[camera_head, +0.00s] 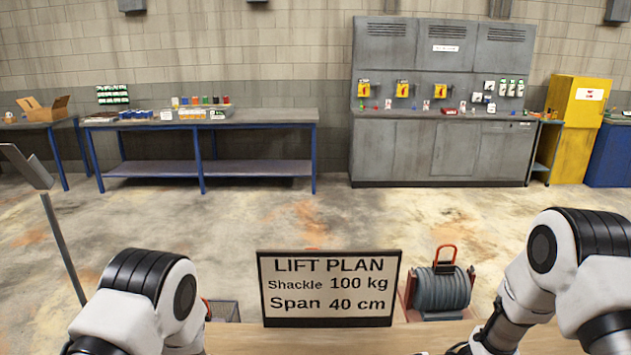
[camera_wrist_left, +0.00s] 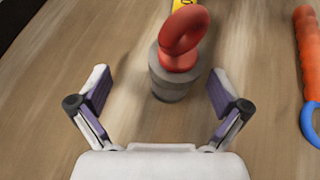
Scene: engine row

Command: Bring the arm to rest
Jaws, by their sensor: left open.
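My left gripper (camera_wrist_left: 163,92) shows in the left wrist view, open and empty, its two fingers spread wide above a wooden table top (camera_wrist_left: 130,125). A grey cylinder with a red ring on top (camera_wrist_left: 172,82) stands on the wood ahead, beyond and between the fingertips. It is not gripped. In the head view both my arms come in at the lower left and lower right. The left gripper is hidden below the picture edge there, and the right gripper's fingers cannot be made out.
An orange bar (camera_wrist_left: 308,60) with a blue ring (camera_wrist_left: 311,122) lies at the right in the wrist view. A lift plan sign (camera_head: 329,288) stands behind the table. A grey drum (camera_head: 441,288) with a red handle sits right of it. A bench (camera_head: 250,117) and cabinets (camera_head: 440,150) line the wall.

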